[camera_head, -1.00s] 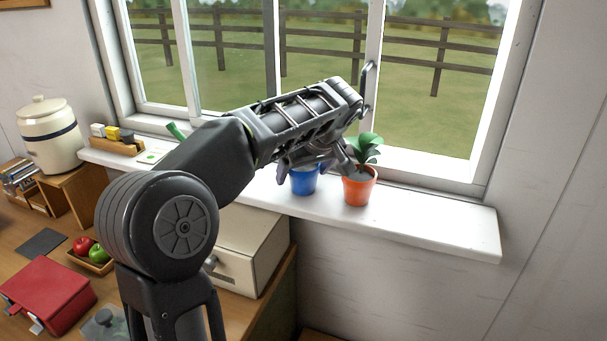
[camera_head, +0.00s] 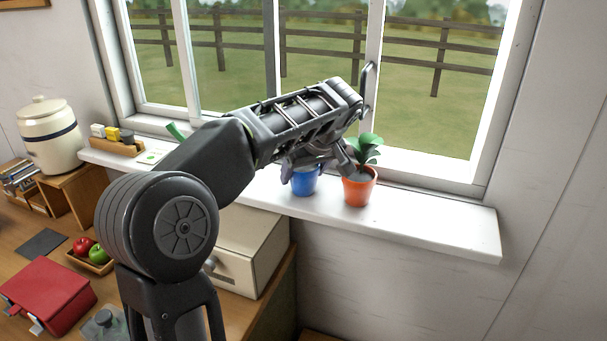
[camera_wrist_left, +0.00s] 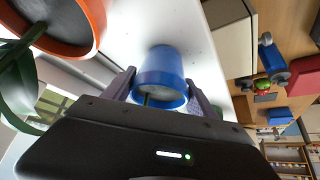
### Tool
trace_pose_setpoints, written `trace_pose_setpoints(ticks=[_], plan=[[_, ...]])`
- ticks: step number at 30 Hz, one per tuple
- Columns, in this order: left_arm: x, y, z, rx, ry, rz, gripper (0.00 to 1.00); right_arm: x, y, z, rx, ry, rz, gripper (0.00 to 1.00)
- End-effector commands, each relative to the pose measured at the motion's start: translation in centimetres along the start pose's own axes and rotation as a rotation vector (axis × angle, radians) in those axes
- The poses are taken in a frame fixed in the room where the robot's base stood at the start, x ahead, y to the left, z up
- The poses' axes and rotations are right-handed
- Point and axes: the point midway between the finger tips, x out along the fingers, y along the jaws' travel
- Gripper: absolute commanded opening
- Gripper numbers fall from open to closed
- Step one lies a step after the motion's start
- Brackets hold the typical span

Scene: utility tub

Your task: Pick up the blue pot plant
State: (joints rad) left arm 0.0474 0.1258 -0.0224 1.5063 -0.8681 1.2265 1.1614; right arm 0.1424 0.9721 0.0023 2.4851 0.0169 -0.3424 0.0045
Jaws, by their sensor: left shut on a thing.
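The blue pot (camera_head: 304,183) stands on the white windowsill, partly hidden behind my left gripper in the head view. It also shows in the left wrist view (camera_wrist_left: 162,75), between the two fingers. My left gripper (camera_head: 318,172) comes from above and is shut on the blue pot, with a finger on each side. In the left wrist view the gripper (camera_wrist_left: 160,92) covers the near part of the pot. Little of its plant can be seen. My right gripper is not in view.
An orange pot (camera_head: 358,192) with a green plant stands close to the right of the blue pot. The white windowsill (camera_head: 440,228) is clear to the right. The window frame (camera_head: 430,170) rises just behind. A cream drawer box (camera_head: 250,252) stands below the sill.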

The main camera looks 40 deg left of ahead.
Motion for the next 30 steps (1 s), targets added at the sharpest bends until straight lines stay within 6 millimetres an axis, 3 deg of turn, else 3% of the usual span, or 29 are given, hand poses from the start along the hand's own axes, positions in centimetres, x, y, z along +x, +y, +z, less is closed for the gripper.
trace_pose_setpoints(ticks=[11,18,21,30], plan=[[-1.0,0.1,-0.7,-0.002,0.002,0.002,0.12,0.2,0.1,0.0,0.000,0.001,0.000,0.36],[-4.3,0.1,-2.8,-0.004,0.004,0.005,0.12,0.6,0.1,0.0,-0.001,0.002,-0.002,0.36],[-6.9,0.1,-4.4,-0.002,0.003,0.004,0.12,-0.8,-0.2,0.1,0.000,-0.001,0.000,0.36],[-7.9,0.2,-5.0,0.003,-0.001,0.002,0.12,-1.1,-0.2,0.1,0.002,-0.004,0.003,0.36]])
